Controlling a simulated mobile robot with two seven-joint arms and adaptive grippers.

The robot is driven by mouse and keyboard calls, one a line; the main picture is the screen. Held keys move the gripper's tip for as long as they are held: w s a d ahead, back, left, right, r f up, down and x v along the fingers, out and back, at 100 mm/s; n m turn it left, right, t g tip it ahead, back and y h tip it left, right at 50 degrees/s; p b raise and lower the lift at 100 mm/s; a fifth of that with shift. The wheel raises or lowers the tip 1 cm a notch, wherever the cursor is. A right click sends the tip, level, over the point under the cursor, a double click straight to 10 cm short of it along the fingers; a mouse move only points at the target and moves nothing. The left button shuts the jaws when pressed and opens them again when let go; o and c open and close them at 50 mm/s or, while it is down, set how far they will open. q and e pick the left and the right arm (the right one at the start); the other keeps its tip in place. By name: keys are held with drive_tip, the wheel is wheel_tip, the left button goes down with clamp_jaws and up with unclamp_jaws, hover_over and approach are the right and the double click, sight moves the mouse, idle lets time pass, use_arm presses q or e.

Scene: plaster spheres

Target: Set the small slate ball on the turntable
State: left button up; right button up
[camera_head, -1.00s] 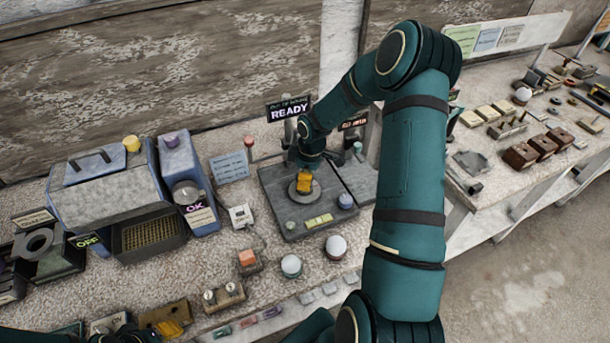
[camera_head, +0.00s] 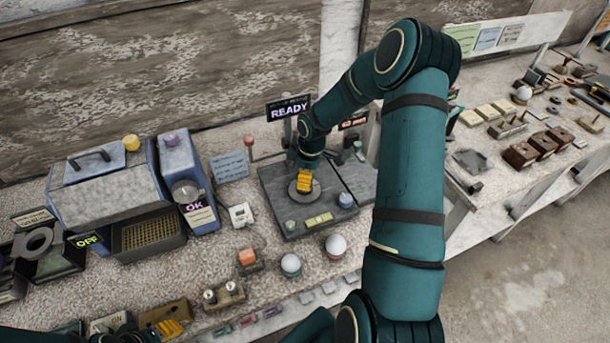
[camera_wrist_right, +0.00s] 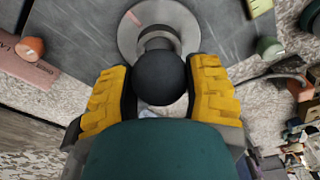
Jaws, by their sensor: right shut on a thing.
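The small slate ball (camera_wrist_right: 160,76) is dark and round in the right wrist view, between the yellow fingers of my right gripper (camera_wrist_right: 158,92). My right gripper is shut on it. The turntable (camera_wrist_right: 130,38) is a round grey disc on a dark slab, with a ring-like seat at its middle beside the ball. In the head view my right gripper (camera_head: 304,182) is directly over the turntable (camera_head: 292,192), and the ball is hidden there. I cannot tell whether the ball touches the seat. My left gripper (camera_head: 168,330) shows at the bottom left edge, its fingertips not clear.
A READY sign (camera_head: 289,109) stands behind the slab (camera_head: 285,212). A blue machine (camera_head: 110,190) stands to the left.

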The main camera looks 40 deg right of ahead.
drive_tip(key=shift+f+b, duration=0.85)
drive_tip(key=shift+f, duration=0.3)
idle(0.5)
drive_tip(key=o, duration=1.3)
drive_tip(key=shift+r, duration=0.1)
drive_tip(key=shift+r+p, duration=1.4)
drive_tip(key=shift+r, duration=0.55)
drive_tip(key=shift+f, duration=0.1)
